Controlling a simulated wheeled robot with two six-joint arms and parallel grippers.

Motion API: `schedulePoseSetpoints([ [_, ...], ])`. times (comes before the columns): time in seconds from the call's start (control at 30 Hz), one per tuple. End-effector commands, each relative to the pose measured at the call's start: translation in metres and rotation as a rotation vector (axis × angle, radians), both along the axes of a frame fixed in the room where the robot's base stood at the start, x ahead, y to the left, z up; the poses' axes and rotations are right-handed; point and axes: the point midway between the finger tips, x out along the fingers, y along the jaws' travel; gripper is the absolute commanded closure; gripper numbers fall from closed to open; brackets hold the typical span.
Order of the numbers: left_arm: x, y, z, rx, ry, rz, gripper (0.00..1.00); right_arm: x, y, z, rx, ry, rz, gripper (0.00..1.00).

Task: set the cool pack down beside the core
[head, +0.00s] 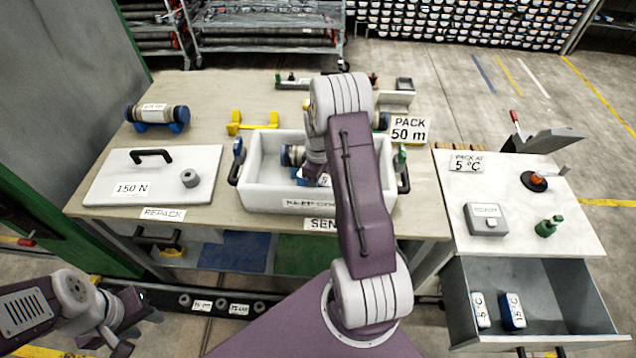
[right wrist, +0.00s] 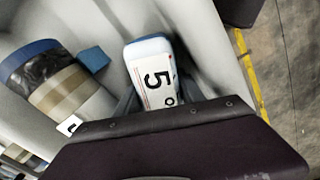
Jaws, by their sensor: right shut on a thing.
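The white box (head: 262,200) stands open on the table. The core (head: 290,156), a banded cylinder with a blue end, lies inside it, partly hidden by my right arm. In the right wrist view the core (right wrist: 62,85) lies to the left of the cool pack (right wrist: 153,80), a white and blue block marked 5°. My right gripper (head: 314,172) is down inside the box, shut on the cool pack, with a gap between pack and core. Its fingertips are mostly hidden. My left gripper (head: 130,322) is at the lower left, away from the table; its finger gap is unclear.
Two more packs, one marked 15 °C (head: 512,311), lie in the open drawer (head: 560,290). Another core (head: 157,115) sits at the table's back left. A white board with a handle (head: 110,180) lies left of the box; yellow cradles (head: 252,122) stand behind it.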

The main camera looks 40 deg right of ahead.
Motion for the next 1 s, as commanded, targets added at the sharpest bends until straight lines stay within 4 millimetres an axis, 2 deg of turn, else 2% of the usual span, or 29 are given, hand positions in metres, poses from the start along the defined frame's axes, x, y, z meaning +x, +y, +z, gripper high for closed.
schedulePoseSetpoints([
  [0.5, 0.0, 0.0, -0.007, 0.0, 0.0, 0.0, 0.64, 0.0, 0.0, -0.011, 0.0, 0.0, 0.0, 1.0],
  [0.53, 0.0, 0.0, -0.007, 0.0, 0.0, 0.0, 0.64, 0.0, 0.0, -0.01, -0.001, 0.0, 0.0, 0.52],
  [0.6, 0.0, 0.0, -0.006, 0.0, 0.0, 0.0, 0.64, 0.0, 0.0, -0.01, -0.001, 0.0, 0.0, 0.32],
  [0.63, 0.0, 0.0, -0.006, 0.0, 0.0, 0.0, 0.64, 0.0, 0.0, -0.01, -0.001, 0.0, 0.0, 0.29],
  [0.87, 0.0, 0.0, -0.007, 0.0, 0.0, 0.0, 0.64, 0.0, 0.0, -0.01, 0.0, 0.001, 0.0, 0.29],
  [1.0, 0.0, 0.0, -0.01, 0.0, 0.0, 0.0, 0.64, 0.001, -0.001, 0.008, -0.002, -0.003, 0.0, 0.29],
])
